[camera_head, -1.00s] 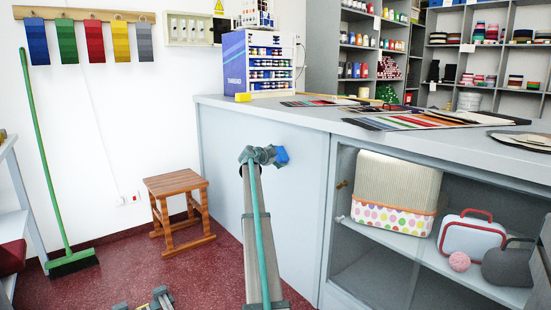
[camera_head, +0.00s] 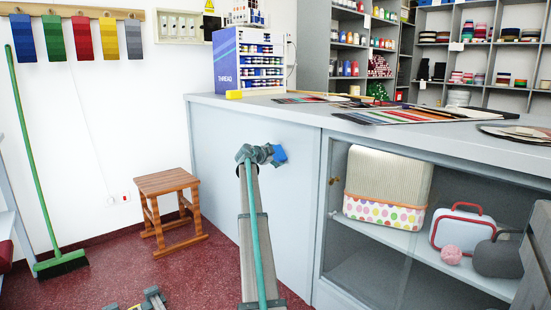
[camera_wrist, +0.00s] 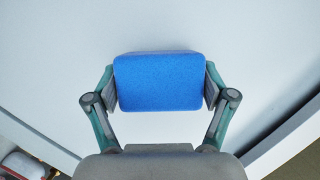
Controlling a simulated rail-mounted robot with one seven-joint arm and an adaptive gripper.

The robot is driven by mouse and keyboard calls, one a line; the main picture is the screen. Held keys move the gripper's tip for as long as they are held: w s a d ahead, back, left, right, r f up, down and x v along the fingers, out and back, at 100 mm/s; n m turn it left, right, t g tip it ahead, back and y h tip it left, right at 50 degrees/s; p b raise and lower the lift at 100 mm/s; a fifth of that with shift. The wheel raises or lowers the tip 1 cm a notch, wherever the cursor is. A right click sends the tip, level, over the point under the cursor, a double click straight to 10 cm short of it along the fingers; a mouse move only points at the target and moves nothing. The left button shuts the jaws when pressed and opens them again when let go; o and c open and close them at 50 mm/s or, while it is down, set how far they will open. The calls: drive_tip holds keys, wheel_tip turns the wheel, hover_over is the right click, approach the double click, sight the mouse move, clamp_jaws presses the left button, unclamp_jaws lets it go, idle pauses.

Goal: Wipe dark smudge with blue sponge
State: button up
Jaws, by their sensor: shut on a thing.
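The blue sponge (camera_wrist: 159,82) is held between the two fingers of my gripper (camera_wrist: 160,88) in the wrist view. My gripper is shut on its left and right sides. In the head view my gripper (camera_head: 272,154) and the sponge (camera_head: 280,154) are in front of the counter's pale front panel (camera_head: 225,150), below the counter top. In the wrist view a plain pale surface lies beyond the sponge. I cannot tell whether the sponge touches it. I see no dark smudge in either view.
A glass-fronted cabinet (camera_head: 335,240) with bags is at right. A wooden stool (camera_head: 168,185) and green broom (camera_head: 60,262) stand at left.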

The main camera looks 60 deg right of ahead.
drive_tip(key=w+d+b, duration=0.3)
drive_tip(key=w+b, duration=0.1)
drive_tip(key=w, duration=0.7)
drive_tip(key=shift+w+d, duration=0.2)
drive_tip(key=shift+w, duration=0.15)
idle(0.6)
drive_tip(key=shift+a, duration=0.15)
drive_tip(key=shift+w+a+b, duration=0.25)
drive_tip(key=shift+a+b, duration=0.05)
drive_tip(key=shift+a, duration=0.65)
drive_tip(key=shift+w+a+b, duration=0.25)
drive_tip(key=shift+a, duration=0.65)
drive_tip(key=shift+w+a+b, duration=0.25)
drive_tip(key=shift+a+b, duration=0.05)
drive_tip(key=shift+a, duration=0.65)
drive_tip(key=shift+a, duration=0.1)
drive_tip(key=shift+w+a+b, duration=0.15)
drive_tip(key=shift+w+a, duration=0.05)
drive_tip(key=shift+a, duration=0.5)
drive_tip(key=shift+w+a+b, duration=0.15)
drive_tip(key=shift+w+a, duration=0.05)
drive_tip(key=shift+a, duration=0.45)
